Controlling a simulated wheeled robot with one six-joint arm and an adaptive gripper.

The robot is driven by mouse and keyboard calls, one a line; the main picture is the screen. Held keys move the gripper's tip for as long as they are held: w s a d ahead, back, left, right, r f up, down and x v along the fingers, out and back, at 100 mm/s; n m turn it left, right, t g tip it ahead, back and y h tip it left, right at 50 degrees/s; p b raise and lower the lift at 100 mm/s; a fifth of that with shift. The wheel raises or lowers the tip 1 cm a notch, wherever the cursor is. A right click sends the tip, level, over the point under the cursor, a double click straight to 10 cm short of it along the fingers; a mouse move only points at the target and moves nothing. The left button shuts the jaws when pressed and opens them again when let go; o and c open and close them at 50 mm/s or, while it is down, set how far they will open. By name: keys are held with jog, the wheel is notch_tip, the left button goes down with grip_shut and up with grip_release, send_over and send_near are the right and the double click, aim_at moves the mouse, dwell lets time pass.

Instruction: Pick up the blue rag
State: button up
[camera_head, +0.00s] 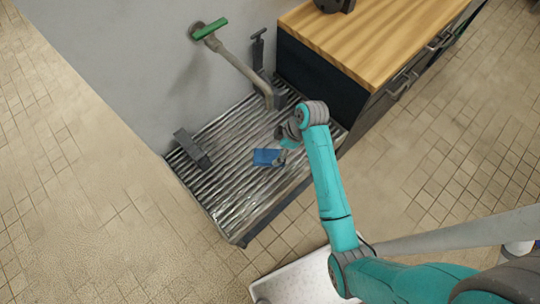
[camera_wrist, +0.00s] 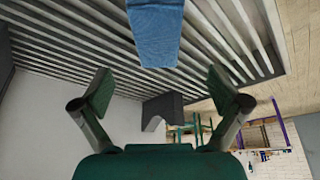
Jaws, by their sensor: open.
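The blue rag (camera_head: 267,157) lies on a ribbed metal grate (camera_head: 225,180) in the head view, near the middle of the grate. In the wrist view the blue rag (camera_wrist: 156,32) is at the top centre, on the grate bars. My gripper (camera_wrist: 160,88) shows in the wrist view with its two fingers spread wide and nothing between them. The rag lies beyond the fingertips, not touching them in that view. In the head view my gripper (camera_head: 284,145) is beside and above the rag, partly hidden by my wrist.
A dark grey block (camera_head: 192,148) sits on the grate's left side. A pipe with a green handle (camera_head: 210,29) comes from the wall, with its end (camera_head: 275,98) over the grate. A wood-topped cabinet (camera_head: 375,35) stands to the right. Tiled floor is open in front.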

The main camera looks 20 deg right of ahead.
aim_at(270, 155)
jog(key=shift+d+x, duration=0.15)
jog(key=shift+x, duration=1.55)
jog(key=shift+d+x, duration=0.1)
jog(key=shift+x, duration=1.65)
jog(key=shift+w, duration=0.1)
jog(key=c, duration=1.3)
